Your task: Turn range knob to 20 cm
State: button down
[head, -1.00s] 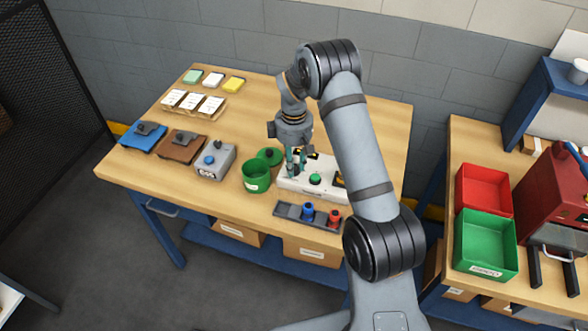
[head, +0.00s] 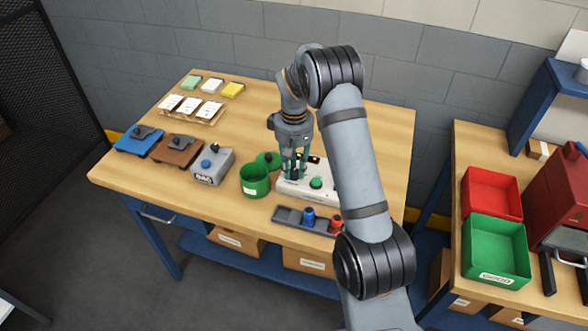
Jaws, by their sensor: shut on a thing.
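A white instrument box (head: 324,191) sits on the wooden table, with a green button (head: 316,183) on its top. My gripper (head: 293,172) points down over the left end of this box. It is shut on a small dark knob (head: 294,175) there, which the fingers largely hide. The knob's pointer and the range marks cannot be read at this size. My arm covers the right end of the box.
A green canister (head: 255,181) stands just left of the box, with a green lid (head: 268,160) behind it. A dark tray (head: 290,214) with a blue piece (head: 308,216) and a red piece (head: 335,223) lies in front.

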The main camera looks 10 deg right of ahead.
aim_at(294, 171)
dwell(0.4)
jog(key=c, duration=1.6)
grip_release()
jog(key=shift+o, duration=0.8)
notch_tip(294, 171, up, 12)
notch_tip(294, 171, down, 12)
jog(key=shift+f, duration=0.1)
